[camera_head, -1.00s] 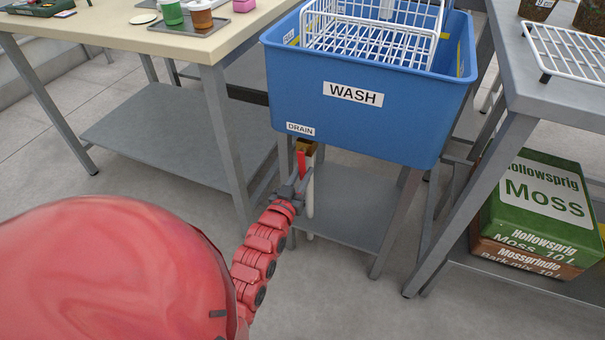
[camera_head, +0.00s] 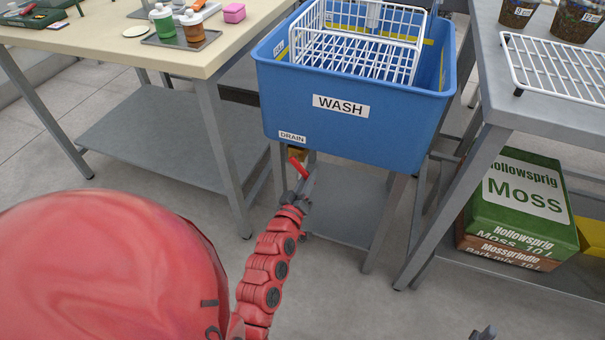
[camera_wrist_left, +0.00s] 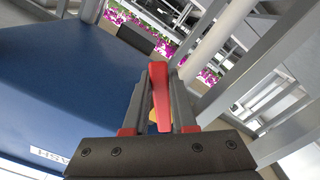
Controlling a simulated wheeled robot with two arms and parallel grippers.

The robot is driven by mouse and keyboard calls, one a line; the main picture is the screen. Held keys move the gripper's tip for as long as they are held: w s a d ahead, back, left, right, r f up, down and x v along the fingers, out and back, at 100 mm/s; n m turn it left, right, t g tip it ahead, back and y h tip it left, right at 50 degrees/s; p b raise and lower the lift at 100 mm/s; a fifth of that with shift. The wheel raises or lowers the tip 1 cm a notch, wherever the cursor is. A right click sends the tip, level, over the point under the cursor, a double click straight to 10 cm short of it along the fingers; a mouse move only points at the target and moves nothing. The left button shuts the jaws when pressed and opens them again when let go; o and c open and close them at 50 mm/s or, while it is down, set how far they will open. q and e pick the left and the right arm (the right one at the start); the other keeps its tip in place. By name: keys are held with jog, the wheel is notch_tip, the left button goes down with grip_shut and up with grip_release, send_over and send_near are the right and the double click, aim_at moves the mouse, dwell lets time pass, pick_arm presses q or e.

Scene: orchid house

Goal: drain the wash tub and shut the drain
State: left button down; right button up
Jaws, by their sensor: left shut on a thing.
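The blue wash tub (camera_head: 350,130) stands on a grey stand, with a WASH label and a DRAIN label (camera_head: 292,137) at its lower left. Below that label, the drain's red lever (camera_head: 299,167) sticks out, tilted, with its upper end to the left. My left gripper (camera_head: 304,184) is shut on the lever. The wrist view shows the red lever (camera_wrist_left: 158,88) between the two fingers. The brass valve (camera_head: 297,152) is mostly hidden. I cannot tell the water level. A dark tip of my right gripper (camera_head: 484,333) shows at the bottom edge.
A white wire rack (camera_head: 360,45) sits in the tub. A cream-topped bench (camera_head: 100,38) stands at left, with bottles on a tray. A grey bench (camera_head: 545,110) stands at right, with green and brown bags (camera_head: 520,205) below. Open floor lies in front.

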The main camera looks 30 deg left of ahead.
pick_arm(q)
jog(key=n, duration=0.1)
jog(key=d+r+n+p, duration=0.1)
jog(key=n, duration=0.1)
jog(key=shift+w+r, duration=0.1)
jog(key=shift+r, duration=0.15)
jog(key=n, duration=0.1)
jog(key=d+r+n, duration=0.1)
jog(key=shift+w+r+n+p, duration=0.1)
jog(key=shift+r+n+p, duration=0.05)
jog(key=shift+n+p, duration=0.2)
jog(key=shift+d+r+n+p, duration=0.1)
jog(key=shift+r+n+p, duration=0.2)
jog(key=shift+r+n, duration=0.6)
jog(key=shift+d+r+n+p, duration=0.1)
jog(key=shift+r+n+p, duration=0.25)
jog(key=shift+n, duration=1)
jog(key=shift+w, duration=0.1)
jog(key=c, duration=0.7)
grip_release()
